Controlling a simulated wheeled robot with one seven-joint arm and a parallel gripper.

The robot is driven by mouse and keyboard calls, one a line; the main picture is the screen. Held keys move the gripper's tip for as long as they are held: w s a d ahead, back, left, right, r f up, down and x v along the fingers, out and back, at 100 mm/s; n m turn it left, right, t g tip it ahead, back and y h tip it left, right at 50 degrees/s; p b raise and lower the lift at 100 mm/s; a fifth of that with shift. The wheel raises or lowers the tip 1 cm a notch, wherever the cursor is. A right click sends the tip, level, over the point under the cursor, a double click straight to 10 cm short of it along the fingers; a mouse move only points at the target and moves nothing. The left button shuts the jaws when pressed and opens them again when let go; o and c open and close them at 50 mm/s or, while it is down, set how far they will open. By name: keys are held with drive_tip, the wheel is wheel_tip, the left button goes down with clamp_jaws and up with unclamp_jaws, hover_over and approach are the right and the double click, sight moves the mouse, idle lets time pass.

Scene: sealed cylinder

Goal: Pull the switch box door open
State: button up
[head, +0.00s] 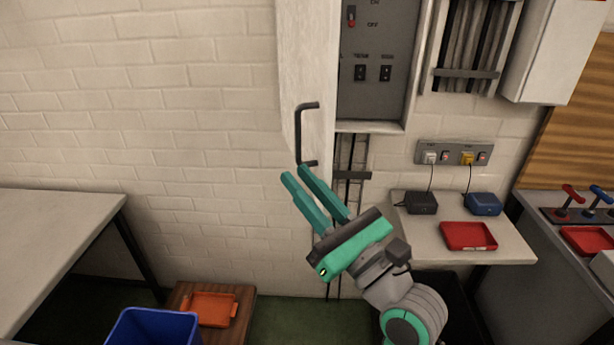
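The switch box door (312,60) is a pale panel that stands swung out at the left side of the box, so the grey inside (372,100) with its switches shows. A dark bar handle (299,135) is on the door's lower part. My gripper (296,174) has teal fingers that point up and left. The fingers are parted, with a gap between them. Their tips are just below the handle's lower end in the picture; whether they touch it I cannot tell. Nothing shows between the fingers.
Right of my arm, a shelf (450,246) holds a red tray (468,237) and two small dark boxes below a socket strip (454,153). A grey table (55,240), blue bin (152,328) and orange tray (208,309) are at left. The wall left of the door is clear.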

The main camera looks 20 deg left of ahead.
drive_tip(key=shift+w+d+f, duration=0.1)
drive_tip(key=shift+w+d, duration=0.2)
drive_tip(key=shift+s+d, duration=0.15)
drive_tip(key=shift+d, duration=0.05)
drive_tip(key=v, duration=1)
drive_tip(key=shift+d, duration=0.3)
drive_tip(key=shift+s+f, duration=0.15)
drive_tip(key=shift+c, duration=0.6)
